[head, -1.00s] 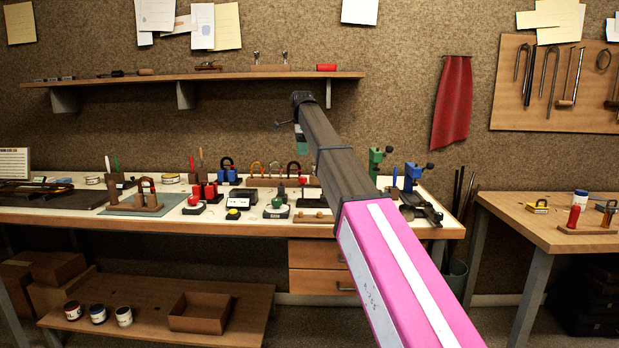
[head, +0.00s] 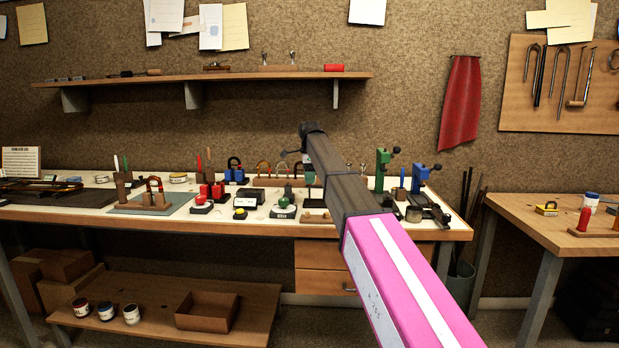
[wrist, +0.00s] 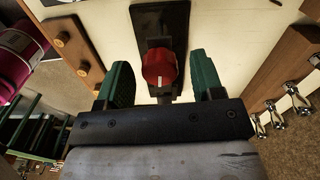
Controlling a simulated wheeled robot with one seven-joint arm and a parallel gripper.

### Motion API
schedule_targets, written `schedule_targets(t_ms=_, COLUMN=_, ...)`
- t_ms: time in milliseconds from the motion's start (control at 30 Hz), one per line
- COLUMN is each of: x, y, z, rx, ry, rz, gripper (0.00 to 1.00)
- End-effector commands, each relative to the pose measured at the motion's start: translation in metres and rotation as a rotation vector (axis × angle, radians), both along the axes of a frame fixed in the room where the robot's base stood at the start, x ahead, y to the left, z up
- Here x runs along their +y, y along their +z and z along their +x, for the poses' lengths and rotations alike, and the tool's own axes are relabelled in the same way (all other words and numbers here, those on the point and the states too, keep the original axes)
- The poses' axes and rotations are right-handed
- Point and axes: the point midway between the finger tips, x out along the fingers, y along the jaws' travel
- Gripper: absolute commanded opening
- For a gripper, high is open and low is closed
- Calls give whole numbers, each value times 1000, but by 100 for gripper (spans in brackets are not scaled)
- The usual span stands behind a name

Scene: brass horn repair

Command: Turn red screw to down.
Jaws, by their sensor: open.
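In the wrist view a red knob-like piece, which I take for the red screw (wrist: 159,67), sits on a dark upright plate (wrist: 161,22). Its slot or pointer direction is too small to tell. My gripper (wrist: 160,84) has two green fingers, open, one on each side of the red piece. A gap shows on both sides, and no contact is visible. In the head view my arm hides most of the gripper and the place where it works.
In the wrist view a wooden block with brass pegs (wrist: 62,40) stands left, and a wooden rack with metal parts (wrist: 290,75) right. In the head view a red clamp (head: 212,191), green vise (head: 382,165) and blue vise (head: 420,177) stand on the crowded workbench (head: 100,222).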

Motion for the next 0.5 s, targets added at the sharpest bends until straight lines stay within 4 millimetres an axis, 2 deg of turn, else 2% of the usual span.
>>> schedule_targets(t_ms=133, x=0, y=0, z=0, rx=0, ry=0, rz=0, gripper=61)
schedule_targets(t_ms=200, x=0, y=0, z=0, rx=0, ry=0, rz=0, gripper=38)
schedule_targets(t_ms=300, x=0, y=0, z=0, rx=0, ry=0, rz=0, gripper=12)
schedule_targets(t_ms=500, x=0, y=0, z=0, rx=0, ry=5, rz=0, gripper=12)
